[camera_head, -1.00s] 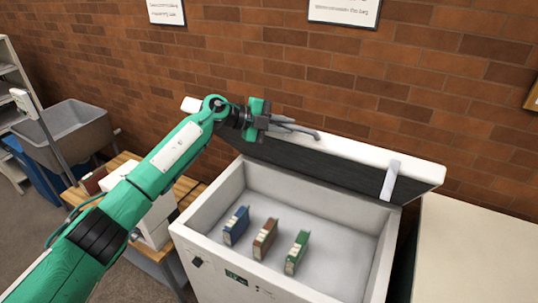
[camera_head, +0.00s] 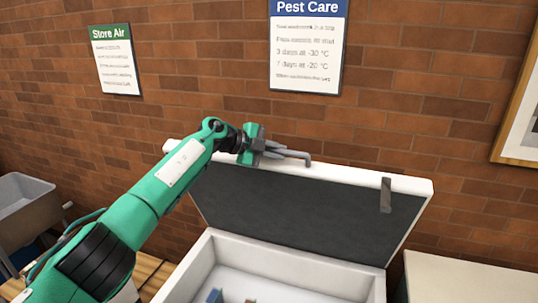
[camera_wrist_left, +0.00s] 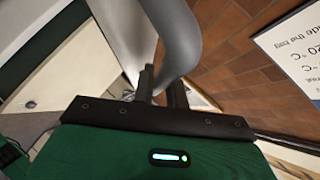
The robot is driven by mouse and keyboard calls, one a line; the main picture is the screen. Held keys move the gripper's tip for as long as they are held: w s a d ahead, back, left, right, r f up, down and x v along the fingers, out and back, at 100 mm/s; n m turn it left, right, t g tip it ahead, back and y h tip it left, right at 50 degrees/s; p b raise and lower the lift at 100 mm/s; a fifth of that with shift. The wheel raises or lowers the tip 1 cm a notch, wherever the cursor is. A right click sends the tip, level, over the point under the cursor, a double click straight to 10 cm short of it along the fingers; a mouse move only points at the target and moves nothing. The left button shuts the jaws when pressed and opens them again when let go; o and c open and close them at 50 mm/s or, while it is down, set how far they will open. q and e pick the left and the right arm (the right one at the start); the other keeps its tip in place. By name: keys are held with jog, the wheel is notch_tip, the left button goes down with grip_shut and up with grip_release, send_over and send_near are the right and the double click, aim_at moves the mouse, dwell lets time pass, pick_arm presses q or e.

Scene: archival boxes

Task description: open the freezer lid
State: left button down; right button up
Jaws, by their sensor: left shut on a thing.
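The white chest freezer (camera_head: 192,262) stands in front of the brick wall, and its lid (camera_head: 290,212) is raised steeply, showing the dark inner face. A grey curved handle (camera_head: 298,156) is at the lid's top edge. My left gripper (camera_head: 272,149) is shut on this handle. In the left wrist view, the handle (camera_wrist_left: 183,38) passes up from between the fingers of my left gripper (camera_wrist_left: 161,92). Tops of a blue book (camera_head: 214,296) and a brown one show inside the freezer. My right gripper is in neither view.
A pale worktop (camera_head: 460,278) stands to the right of the freezer. A grey bin (camera_head: 22,205) is at far left and a wooden table (camera_head: 152,270) at lower left. Two signs, Store Air (camera_head: 115,60) and Pest Care (camera_head: 307,48), hang on the wall behind.

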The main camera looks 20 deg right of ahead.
pick_arm(q)
jog(key=shift+w+d+r, duration=0.15)
jog(key=shift+w+d, duration=0.2)
jog(key=shift+w, duration=0.25)
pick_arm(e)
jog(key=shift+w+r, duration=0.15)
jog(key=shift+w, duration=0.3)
pick_arm(q)
jog(key=c, duration=1.4)
grip_release()
jog(key=shift+w, duration=0.1)
